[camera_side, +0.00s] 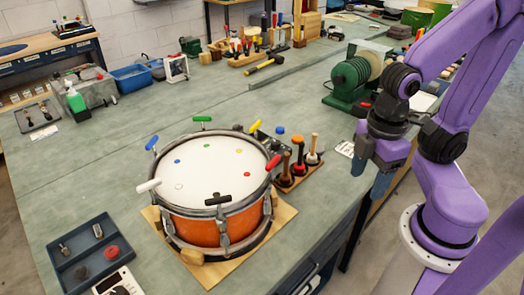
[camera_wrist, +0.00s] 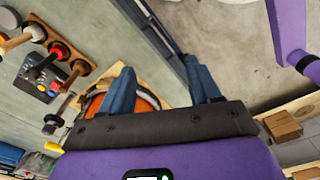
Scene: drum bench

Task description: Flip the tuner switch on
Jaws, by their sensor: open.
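My gripper (camera_side: 370,172) is open and empty, with its blue fingers apart. It hangs in the air near the bench's right edge, to the right of the drum. In the wrist view, the gap between the fingertips (camera_wrist: 160,66) shows the bench edge and floor. A dark box (camera_side: 266,141), possibly the tuner, sits behind the drum, partly hidden by it; a dark box with small controls also shows in the wrist view (camera_wrist: 38,84). I cannot make out which control is the switch or its position. The orange drum (camera_side: 205,231) has several coloured-handled keys around its rim.
A wooden stand (camera_side: 285,185) with mallets is between the drum and my gripper. A green machine (camera_side: 350,85) stands behind. A blue tray (camera_side: 85,255) and a white device (camera_side: 117,283) are at front left. Bare bench lies left of the drum.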

